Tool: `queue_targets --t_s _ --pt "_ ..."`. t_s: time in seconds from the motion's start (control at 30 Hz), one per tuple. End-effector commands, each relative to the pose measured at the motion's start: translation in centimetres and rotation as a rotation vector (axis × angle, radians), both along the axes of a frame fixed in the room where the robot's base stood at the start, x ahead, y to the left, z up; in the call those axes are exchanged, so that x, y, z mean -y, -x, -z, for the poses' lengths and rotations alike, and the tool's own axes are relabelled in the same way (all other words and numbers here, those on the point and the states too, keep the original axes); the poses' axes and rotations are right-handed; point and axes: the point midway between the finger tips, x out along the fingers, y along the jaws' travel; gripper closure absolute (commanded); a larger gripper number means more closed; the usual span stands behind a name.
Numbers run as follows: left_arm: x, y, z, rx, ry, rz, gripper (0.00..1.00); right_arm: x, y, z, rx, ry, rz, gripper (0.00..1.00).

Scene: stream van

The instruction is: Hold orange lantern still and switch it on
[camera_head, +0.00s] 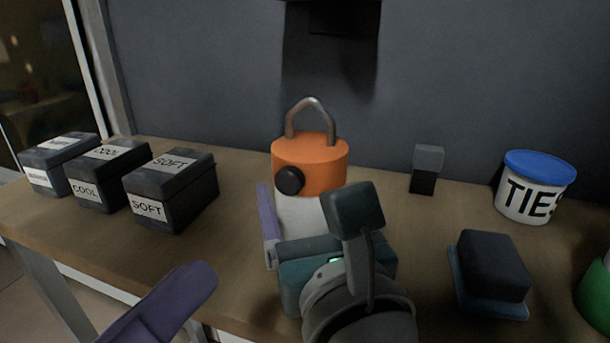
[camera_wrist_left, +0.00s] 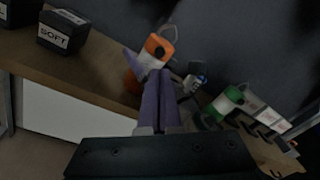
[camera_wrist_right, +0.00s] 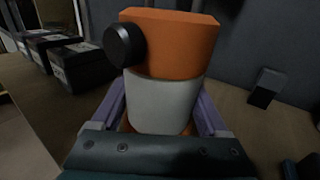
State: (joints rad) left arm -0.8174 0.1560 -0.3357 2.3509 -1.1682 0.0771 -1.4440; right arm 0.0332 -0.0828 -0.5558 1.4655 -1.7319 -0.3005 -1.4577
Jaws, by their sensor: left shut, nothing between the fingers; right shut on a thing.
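The orange lantern (camera_head: 318,163) stands upright on the wooden table, with a metal loop handle on top and a round black knob (camera_head: 290,180) on its front left. In the right wrist view, the lantern's pale middle (camera_wrist_right: 160,102) sits between the purple fingers of my right gripper (camera_wrist_right: 158,112), which is shut on it. In the head view, my right wrist hides the lantern's lower right. My left gripper (camera_head: 207,277) is shut and empty, low and in front to the left of the lantern, apart from it. The lantern also shows beyond its fingertips in the left wrist view (camera_wrist_left: 158,46).
Several dark labelled boxes (camera_head: 172,187) stand on the left of the table. A small dark block (camera_head: 427,169), a blue-lidded tub (camera_head: 536,188) and a dark pad on a blue base (camera_head: 491,271) are to the right. A grey wall rises behind. Table between boxes and lantern is clear.

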Motion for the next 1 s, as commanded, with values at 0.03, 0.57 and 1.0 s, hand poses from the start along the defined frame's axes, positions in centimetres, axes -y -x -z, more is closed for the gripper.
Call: queue_targets --t_s 0.03,0.57,1.0 --pt "0.2 0.0 0.1 0.000 0.008 0.014 1.00 0.0 0.0 0.1 -0.001 0.000 0.000 0.95" --pt "1.2 0.0 1.7 -0.092 0.600 0.688 1.00 0.0 0.0 0.1 -0.002 0.001 0.000 0.95" --pt "-0.3 -2.5 0.4 -0.088 0.721 0.792 1.00 0.0 0.0 0.1 -0.002 0.001 0.000 0.95"
